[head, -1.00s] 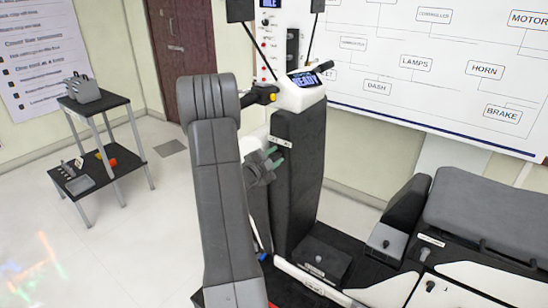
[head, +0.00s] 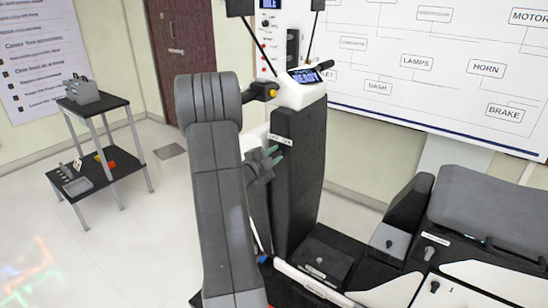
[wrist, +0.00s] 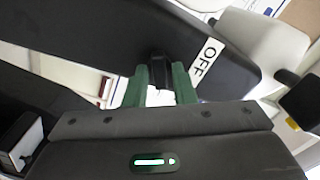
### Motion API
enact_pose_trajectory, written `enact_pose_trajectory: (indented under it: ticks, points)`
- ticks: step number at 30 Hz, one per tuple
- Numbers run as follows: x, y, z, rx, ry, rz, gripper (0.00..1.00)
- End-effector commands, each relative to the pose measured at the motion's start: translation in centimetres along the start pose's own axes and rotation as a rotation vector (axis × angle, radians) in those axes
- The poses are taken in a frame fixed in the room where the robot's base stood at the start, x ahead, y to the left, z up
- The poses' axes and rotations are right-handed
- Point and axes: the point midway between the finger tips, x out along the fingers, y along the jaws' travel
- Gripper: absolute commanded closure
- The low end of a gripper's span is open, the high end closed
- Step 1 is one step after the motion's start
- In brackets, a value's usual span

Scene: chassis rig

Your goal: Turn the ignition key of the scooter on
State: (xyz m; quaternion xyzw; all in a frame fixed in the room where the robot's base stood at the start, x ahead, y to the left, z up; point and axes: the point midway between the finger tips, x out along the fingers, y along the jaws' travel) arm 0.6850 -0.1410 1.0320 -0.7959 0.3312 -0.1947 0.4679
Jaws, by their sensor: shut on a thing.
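The scooter (head: 300,170) has a dark front panel with a small white label (head: 281,139) on it. In the wrist view the label's OFF end (wrist: 209,60) is readable and tilted; its other end is hidden. My gripper (head: 274,155) is at the panel just below the label. In the wrist view its green fingers (wrist: 161,90) are shut on the black ignition key (wrist: 159,68), which lies between them against the panel. The key's slot is hidden by the fingers. In the head view the key itself is hidden.
The handlebar grip (head: 262,94) and dashboard display (head: 304,76) are above my gripper. The scooter seat (head: 485,210) is at the right. A small shelf table (head: 95,105) stands at the left, with clear floor (head: 110,250) before it.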

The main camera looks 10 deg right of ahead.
Motion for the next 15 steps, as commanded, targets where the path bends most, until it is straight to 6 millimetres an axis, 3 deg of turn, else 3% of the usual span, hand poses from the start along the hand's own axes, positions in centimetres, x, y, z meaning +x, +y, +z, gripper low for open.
enact_pose_trajectory:
  ticks: [2, 11, 15]
  points:
    - [0.0, 0.1, 0.0, 0.0, 0.0, 0.001, 0.65]
    - [-0.1, 0.0, 0.0, -0.001, 0.0, 0.0, 0.65]
    - [-1.3, 0.1, 0.1, -0.001, -0.001, -0.001, 0.65]
